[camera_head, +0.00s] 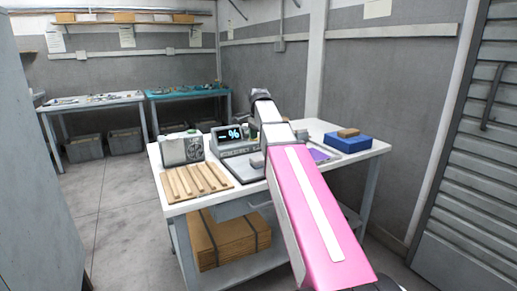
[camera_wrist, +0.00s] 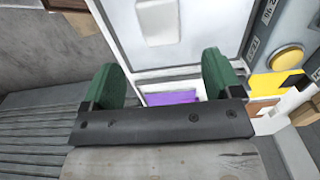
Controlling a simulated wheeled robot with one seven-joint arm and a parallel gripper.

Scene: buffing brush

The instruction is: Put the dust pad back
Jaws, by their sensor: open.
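A flat purple pad (camera_head: 319,154) lies on the white workbench (camera_head: 374,146), partly hidden behind my pink arm. In the wrist view a purple surface (camera_wrist: 171,97) sits inside a white-edged frame, between and beyond my fingers. A brown block (camera_head: 348,132) rests on a blue box (camera_head: 347,143) at the bench's right end. I cannot tell for certain which of these is the dust pad.
A display unit (camera_head: 231,136), a grey-white box device (camera_head: 182,149) and a slatted wooden rack (camera_head: 195,183) stand left of my arm. A yellow button (camera_wrist: 287,58) shows at right in the wrist view. Cardboard (camera_head: 228,240) lies on the lower shelf. Floor at left is clear.

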